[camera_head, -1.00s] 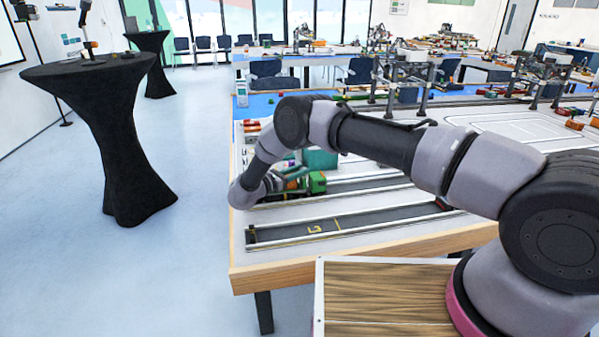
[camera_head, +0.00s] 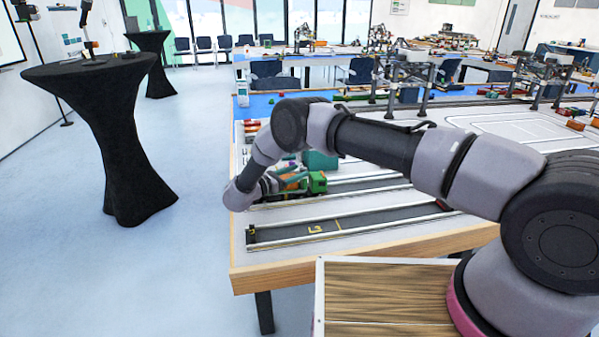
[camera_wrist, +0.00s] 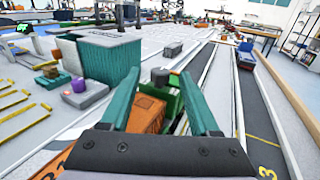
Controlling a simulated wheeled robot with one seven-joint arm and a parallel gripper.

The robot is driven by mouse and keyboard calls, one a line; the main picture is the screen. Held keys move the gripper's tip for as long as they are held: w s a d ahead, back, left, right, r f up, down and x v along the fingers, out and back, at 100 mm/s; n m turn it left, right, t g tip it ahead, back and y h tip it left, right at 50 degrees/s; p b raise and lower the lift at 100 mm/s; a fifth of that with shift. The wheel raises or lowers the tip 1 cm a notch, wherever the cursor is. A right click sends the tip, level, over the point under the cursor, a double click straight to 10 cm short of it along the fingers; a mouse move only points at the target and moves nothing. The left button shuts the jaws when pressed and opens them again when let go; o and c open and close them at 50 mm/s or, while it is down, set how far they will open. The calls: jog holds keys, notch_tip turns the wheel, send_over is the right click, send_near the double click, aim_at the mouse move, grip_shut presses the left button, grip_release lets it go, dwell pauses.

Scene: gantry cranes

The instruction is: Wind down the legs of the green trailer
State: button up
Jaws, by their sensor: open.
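My gripper (camera_wrist: 159,74) is open, its two teal fingers spread and pointing forward in the wrist view. Between and beyond them is a small green vehicle (camera_wrist: 168,96), with a dark round knob (camera_wrist: 160,76) on top and an orange-brown block (camera_wrist: 147,113) beside it. I cannot tell whether a finger touches any of these. In the head view the green vehicle (camera_head: 317,182) stands on the table's left part, and my gripper beside it is partly hidden by my wrist. The trailer's legs cannot be made out.
A teal container (camera_wrist: 112,56) stands left of the fingers, with a purple piece (camera_wrist: 78,86) near it. A dark lane (camera_wrist: 256,100) with pale rails runs along the right. The wooden table edge (camera_head: 360,257) is near; a black-draped table (camera_head: 125,130) stands on the floor at left.

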jog(key=v, duration=0.9)
jog(key=shift+s, duration=0.1)
